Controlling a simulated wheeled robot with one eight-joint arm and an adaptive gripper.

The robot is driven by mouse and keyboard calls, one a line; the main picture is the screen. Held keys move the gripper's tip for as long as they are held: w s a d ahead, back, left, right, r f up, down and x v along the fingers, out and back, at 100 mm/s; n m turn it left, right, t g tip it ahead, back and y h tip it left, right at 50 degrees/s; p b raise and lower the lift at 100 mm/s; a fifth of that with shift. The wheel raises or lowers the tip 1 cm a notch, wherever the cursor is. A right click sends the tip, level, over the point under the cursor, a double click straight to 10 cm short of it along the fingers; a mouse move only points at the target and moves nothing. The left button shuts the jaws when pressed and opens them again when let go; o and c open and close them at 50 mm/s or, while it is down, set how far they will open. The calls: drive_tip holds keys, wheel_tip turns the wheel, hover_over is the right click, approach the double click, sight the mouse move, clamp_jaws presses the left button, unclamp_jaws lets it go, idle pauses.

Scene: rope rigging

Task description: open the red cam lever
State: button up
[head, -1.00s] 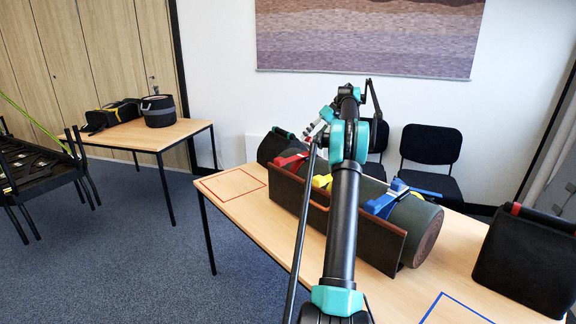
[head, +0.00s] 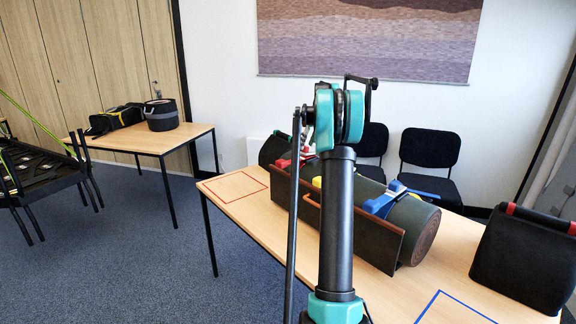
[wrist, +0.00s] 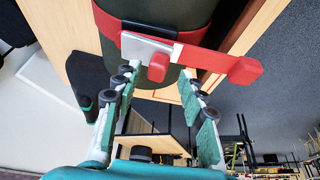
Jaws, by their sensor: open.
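The red cam lever (wrist: 222,61) lies across the dark green roll (wrist: 170,14) at the top of the wrist view, on a red strap with a metal buckle plate (wrist: 145,48). Its arm points right and ends in a red block; a second red block hangs near the buckle. My gripper (wrist: 158,84) is open and empty, its fingertips just short of the lever and apart from it as far as I can tell.
The roll rests behind a dark upright board (head: 380,235) on the table (head: 230,215). A yellow lever (head: 317,182) and a blue lever (head: 383,201) sit farther along the roll. A black bag (head: 525,258) stands at the right. Red and blue outlined squares on the table are empty.

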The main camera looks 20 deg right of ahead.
drive_tip(key=v, duration=1.4)
drive_tip(key=s+a+f+m+h, duration=0.1)
drive_tip(key=s+a+f+m, duration=0.1)
drive_tip(key=s+a+f, duration=1.1)
drive_tip(key=s+a, duration=0.1)
drive_tip(key=a, duration=0.3)
drive_tip(key=shift+s+f, duration=0.2)
drive_tip(key=shift+a, duration=0.1)
